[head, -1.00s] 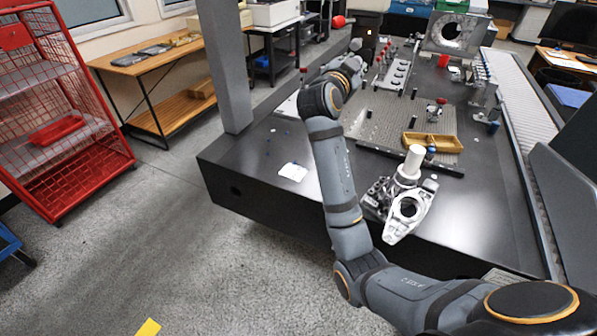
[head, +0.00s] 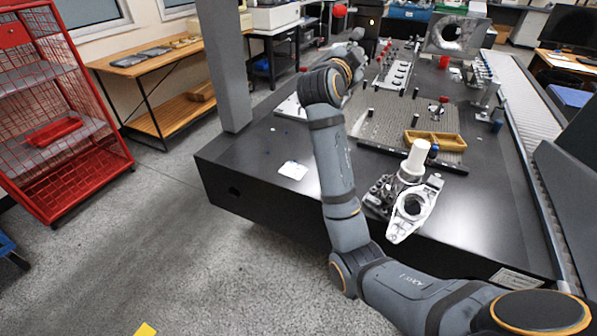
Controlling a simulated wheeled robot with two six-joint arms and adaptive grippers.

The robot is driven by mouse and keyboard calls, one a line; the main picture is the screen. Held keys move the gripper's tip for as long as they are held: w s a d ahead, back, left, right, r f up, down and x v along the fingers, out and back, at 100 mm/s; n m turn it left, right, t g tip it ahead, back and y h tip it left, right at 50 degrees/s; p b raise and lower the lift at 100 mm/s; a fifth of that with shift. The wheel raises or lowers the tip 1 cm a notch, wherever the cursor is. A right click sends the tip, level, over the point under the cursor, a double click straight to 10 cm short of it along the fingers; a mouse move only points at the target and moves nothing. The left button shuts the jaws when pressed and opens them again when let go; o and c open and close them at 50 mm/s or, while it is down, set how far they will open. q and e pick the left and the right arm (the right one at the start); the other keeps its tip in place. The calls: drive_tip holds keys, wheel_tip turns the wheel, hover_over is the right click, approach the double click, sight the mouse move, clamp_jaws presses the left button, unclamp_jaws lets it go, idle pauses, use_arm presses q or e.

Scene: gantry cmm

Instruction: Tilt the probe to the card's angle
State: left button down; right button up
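My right arm reaches from the lower right across the dark table (head: 262,205). Its gripper (head: 355,47) is small and partly hidden behind the wrist, above the far left part of the table, so its fingers cannot be read. A small white card-like sheet (head: 292,170) lies flat near the table's left front edge; any marking on it is too small to read. I cannot pick out the probe with certainty; it may be hidden behind my arm. My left gripper is not in view.
A metal casting (head: 411,209) with a white cylinder (head: 417,158) stands at the table's front. Behind it are a yellow tray (head: 434,148) and a perforated plate (head: 390,120). A grey column (head: 225,70) rises at the left. A roller conveyor (head: 520,115) runs along the right.

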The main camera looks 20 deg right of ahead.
drive_tip(key=shift+m+b, duration=0.7)
drive_tip(key=shift+b, duration=0.05)
drive_tip(key=o, duration=0.8)
drive_tip(key=shift+s, duration=0.1)
drive_tip(key=b+v, duration=0.2)
drive_tip(key=v, duration=0.5)
drive_tip(key=shift+b, duration=0.3)
